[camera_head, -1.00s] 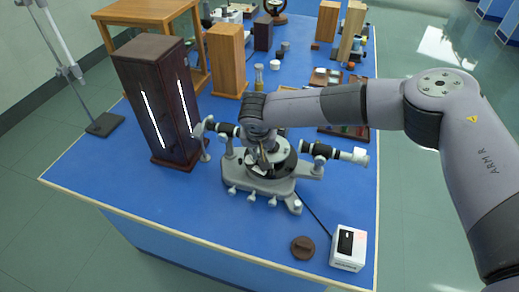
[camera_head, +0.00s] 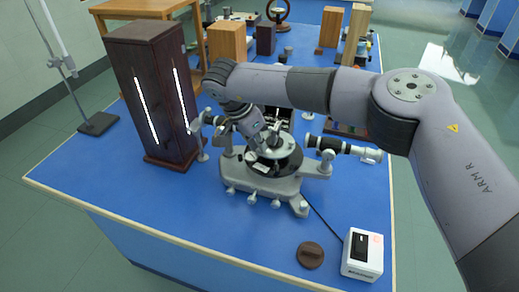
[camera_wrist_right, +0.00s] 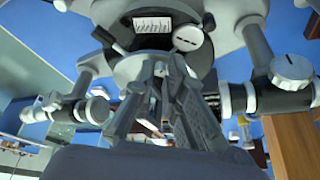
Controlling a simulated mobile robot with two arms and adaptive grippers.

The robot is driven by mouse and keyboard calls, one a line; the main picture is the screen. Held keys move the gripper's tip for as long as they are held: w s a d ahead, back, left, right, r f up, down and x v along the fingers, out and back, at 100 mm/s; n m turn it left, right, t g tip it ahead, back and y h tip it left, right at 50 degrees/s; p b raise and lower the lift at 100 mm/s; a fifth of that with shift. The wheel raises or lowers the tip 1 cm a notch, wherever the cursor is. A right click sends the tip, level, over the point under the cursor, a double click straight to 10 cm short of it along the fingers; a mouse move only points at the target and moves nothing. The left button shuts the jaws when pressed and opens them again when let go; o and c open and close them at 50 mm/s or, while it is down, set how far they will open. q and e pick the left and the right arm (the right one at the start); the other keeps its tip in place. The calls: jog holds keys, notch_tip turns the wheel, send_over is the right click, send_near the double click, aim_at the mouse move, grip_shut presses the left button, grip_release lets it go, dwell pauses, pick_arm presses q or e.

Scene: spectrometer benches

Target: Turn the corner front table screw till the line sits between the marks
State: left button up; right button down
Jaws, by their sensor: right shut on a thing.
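The spectrometer (camera_head: 262,182) stands on the blue bench, with its round table (camera_head: 290,160) at the middle. My right gripper (camera_head: 268,146) reaches down onto this table from the upper left. In the right wrist view its two fingers (camera_wrist_right: 167,66) are closed together at the table's edge, shut on a small part taken to be the table screw, which the fingers hide. A white plate with dark marks (camera_wrist_right: 153,24) and a round silver knob (camera_wrist_right: 188,38) show just beyond the fingertips. I cannot make out the line against the marks. My left gripper is not in view.
A dark lamp housing (camera_head: 150,95) with bright slits stands left of the spectrometer. A telescope tube (camera_head: 343,148) juts out to the right. A white box (camera_head: 362,254) and a brown round cap (camera_head: 310,255) lie near the front edge. The front left bench top is clear.

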jog(key=m, duration=0.2)
jog(key=shift+w+a+m+g+h+b, duration=0.15)
jog(key=shift+m+g+h+b, duration=0.15)
jog(key=shift+m+g+b, duration=0.1)
jog(key=shift+w+m+g, duration=0.15)
jog(key=shift+m+g, duration=0.55)
jog(key=shift+m, duration=1.1)
jog(key=c, duration=1.7)
grip_release()
jog(key=shift+h, duration=0.3)
jog(key=shift+o, duration=0.2)
jog(key=shift+r, duration=0.1)
notch_tip(320, 180, up, 10)
